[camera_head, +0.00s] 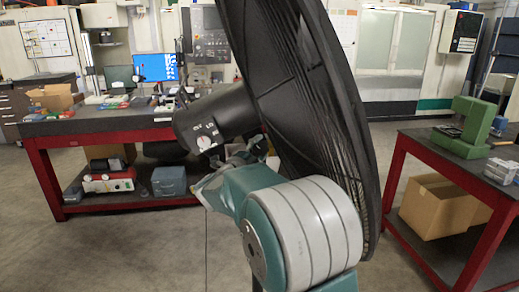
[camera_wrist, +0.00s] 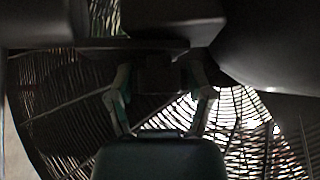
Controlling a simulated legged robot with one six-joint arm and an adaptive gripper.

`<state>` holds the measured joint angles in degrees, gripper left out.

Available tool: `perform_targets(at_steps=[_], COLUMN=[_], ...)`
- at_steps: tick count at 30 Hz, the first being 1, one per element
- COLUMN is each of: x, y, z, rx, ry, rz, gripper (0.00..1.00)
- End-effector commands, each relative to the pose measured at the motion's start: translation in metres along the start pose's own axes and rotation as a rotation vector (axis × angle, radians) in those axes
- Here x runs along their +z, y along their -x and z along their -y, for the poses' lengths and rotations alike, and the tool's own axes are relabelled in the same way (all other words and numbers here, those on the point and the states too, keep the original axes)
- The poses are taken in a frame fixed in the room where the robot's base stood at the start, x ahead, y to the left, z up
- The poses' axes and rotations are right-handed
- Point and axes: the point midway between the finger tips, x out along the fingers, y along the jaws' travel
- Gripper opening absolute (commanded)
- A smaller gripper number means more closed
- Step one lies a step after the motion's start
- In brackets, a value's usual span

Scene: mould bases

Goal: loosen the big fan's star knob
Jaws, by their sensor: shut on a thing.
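The big fan (camera_head: 300,80) stands close in front of me, with a black round cage and a black motor housing (camera_head: 212,120) with a pale dial on its end. My gripper (camera_wrist: 160,82) shows in the wrist view with its two green fingers either side of a small dark block, which appears to be the star knob (camera_wrist: 156,74). The gripper is shut on it. The knob lies under the dark housing, and its star shape is too dark to make out. In the head view my arm hides the knob and most of the gripper.
A red-framed workbench (camera_head: 95,127) with monitors and small parts stands behind at left. Another red-framed table (camera_head: 420,150) at right bears a green press (camera_head: 468,125), with a cardboard box (camera_head: 440,205) below. The fan cage is very near my arm. The floor at left is clear.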

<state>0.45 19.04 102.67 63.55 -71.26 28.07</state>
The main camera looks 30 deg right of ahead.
Motion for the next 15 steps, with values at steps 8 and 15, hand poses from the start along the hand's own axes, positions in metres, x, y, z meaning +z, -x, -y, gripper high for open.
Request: perform_targets(at_steps=[8,15], x=[0.0008,0.001], y=[0.0001,0.0], z=[-0.0049,-0.0051], rx=[-0.144,-0.263], ry=[0.158,0.277], rz=[0.003,0.004], gripper=[0.19,0.19])
